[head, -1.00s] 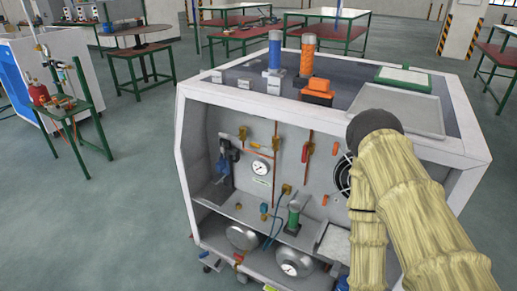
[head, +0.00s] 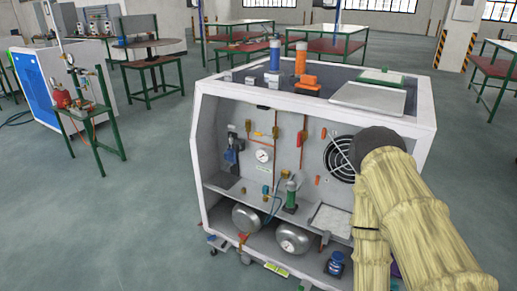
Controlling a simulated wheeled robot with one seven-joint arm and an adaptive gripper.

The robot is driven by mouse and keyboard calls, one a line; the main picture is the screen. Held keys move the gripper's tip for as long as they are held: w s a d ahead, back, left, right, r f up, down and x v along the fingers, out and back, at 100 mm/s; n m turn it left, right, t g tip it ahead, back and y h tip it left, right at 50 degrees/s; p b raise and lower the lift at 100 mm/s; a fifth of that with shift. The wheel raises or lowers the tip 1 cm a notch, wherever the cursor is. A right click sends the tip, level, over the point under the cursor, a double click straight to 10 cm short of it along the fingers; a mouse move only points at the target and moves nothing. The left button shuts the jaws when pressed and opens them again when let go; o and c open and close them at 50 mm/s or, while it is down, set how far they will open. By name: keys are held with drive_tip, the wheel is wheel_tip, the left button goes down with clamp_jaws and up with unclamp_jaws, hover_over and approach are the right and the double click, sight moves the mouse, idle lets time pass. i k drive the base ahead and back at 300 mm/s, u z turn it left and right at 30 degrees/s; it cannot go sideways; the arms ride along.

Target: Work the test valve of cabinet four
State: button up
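A white open-fronted cabinet (head: 203,150) stands ahead of me. I see no number on it, so I cannot tell whether it is cabinet four. Its back panel carries a round gauge (head: 263,156), a yellow valve handle (head: 248,126), a red-orange handle (head: 305,124) and orange pipes. On its shelf stand a blue fitting (head: 233,150) and a green cylinder (head: 291,195). Which part is the test valve I cannot tell. My arm, in a yellowish sleeve, covers the cabinet's right front. My gripper is not in view.
Two round silver vessels (head: 293,238) and a blue jar (head: 335,263) sit low in the cabinet. Blue and orange cylinders (head: 301,58) stand on top. A green-framed table (head: 97,112) with a red canister (head: 60,97) is at left. Floor between is clear.

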sight(262, 135)
drive_tip(key=z, duration=0.2)
drive_tip(key=k, duration=0.3)
drive_tip(key=u, duration=1.25)
drive_tip(key=i, duration=1.2)
drive_tip(key=z, duration=0.35)
